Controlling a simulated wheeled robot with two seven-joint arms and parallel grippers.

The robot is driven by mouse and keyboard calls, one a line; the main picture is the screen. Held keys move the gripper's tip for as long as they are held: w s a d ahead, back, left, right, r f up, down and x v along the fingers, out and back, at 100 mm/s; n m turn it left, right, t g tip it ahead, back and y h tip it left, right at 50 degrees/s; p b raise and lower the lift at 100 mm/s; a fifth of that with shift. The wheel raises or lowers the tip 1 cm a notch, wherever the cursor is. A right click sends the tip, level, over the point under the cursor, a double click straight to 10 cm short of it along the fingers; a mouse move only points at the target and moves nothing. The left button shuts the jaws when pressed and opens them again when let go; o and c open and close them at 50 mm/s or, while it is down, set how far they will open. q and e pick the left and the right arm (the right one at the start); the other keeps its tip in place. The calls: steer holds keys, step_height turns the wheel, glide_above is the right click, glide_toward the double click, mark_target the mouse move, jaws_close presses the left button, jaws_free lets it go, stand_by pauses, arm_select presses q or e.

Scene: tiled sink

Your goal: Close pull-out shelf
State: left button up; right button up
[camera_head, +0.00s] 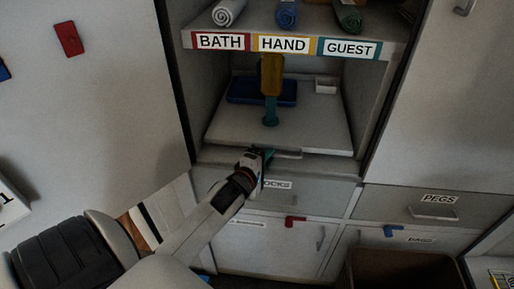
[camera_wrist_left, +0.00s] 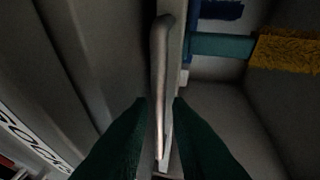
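The pull-out shelf (camera_head: 312,127) is a pale board in the open niche below the towel shelf. A handle bar (camera_head: 287,154) runs along its front edge. My left gripper (camera_head: 265,154) is at the left part of this handle. In the left wrist view the handle (camera_wrist_left: 159,75) runs between the two dark green fingertips (camera_wrist_left: 160,103), with a gap beside it, so the gripper looks open around it. Whether either finger touches the bar is unclear. My right gripper is not in view.
On the shelf are a blue tray (camera_head: 250,91), a brush with yellow head (camera_head: 271,75) and teal handle, and a small white box (camera_head: 326,85). Labelled drawers, one reading PEGS (camera_head: 439,199), lie below. A brown bin (camera_head: 405,270) stands at lower right.

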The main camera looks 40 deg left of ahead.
arm_select(q)
steer(key=v, duration=1)
steer(key=shift+s, duration=0.25)
